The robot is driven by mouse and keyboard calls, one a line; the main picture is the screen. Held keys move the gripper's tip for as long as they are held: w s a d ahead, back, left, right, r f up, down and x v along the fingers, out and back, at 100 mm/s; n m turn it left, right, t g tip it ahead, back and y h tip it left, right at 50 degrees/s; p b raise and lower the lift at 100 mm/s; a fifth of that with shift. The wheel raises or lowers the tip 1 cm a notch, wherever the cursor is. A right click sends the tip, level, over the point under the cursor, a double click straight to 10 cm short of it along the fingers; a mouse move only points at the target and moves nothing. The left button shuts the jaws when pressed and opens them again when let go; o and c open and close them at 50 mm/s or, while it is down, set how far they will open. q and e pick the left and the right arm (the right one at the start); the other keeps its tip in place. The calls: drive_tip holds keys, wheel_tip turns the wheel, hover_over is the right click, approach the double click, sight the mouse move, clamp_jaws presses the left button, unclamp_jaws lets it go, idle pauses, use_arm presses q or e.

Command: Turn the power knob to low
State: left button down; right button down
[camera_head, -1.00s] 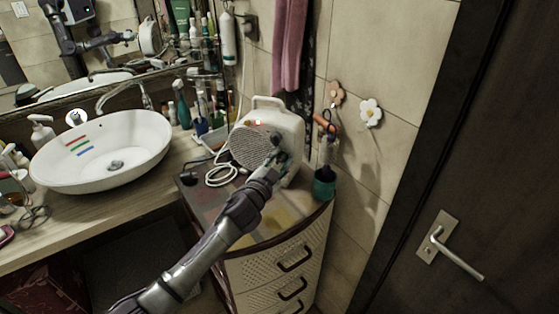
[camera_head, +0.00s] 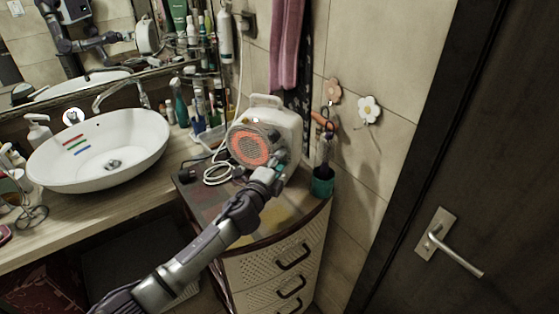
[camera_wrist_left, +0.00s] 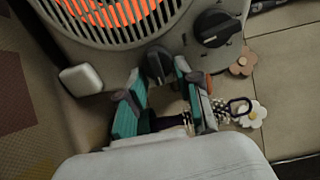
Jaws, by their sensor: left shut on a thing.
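A cream fan heater (camera_head: 287,125) stands upright on the drawer cabinet, its round grille (camera_head: 250,147) glowing orange. In the left wrist view the glowing grille (camera_wrist_left: 115,12) fills the top. Two dark knobs sit on the heater's front: an upper one (camera_wrist_left: 215,27) clear of the fingers, and a lower one (camera_wrist_left: 158,62) between my fingertips. My left gripper (camera_head: 279,160) is at the heater's lower right front. In the wrist view its teal-padded fingers (camera_wrist_left: 159,72) are shut on the lower knob. The knob's markings are too small to read. My right gripper does not show.
The drawer cabinet (camera_head: 262,263) carries the heater, a white cable (camera_head: 218,173) on the left and a teal cup (camera_head: 322,183) close on the right. A wash basin (camera_head: 100,178) is at the left. A tiled wall is behind, a dark door at the right.

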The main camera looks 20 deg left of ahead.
use_arm(q)
drive_tip(key=shift+f+m, duration=0.15)
drive_tip(key=shift+m, duration=1.65)
drive_tip(key=c, duration=0.8)
unclamp_jaws()
drive_tip(key=s, duration=0.4)
drive_tip(key=s+a, duration=0.1)
drive_tip(key=s, duration=0.7)
drive_tip(key=shift+a, duration=0.4)
drive_tip(key=shift+f, duration=0.1)
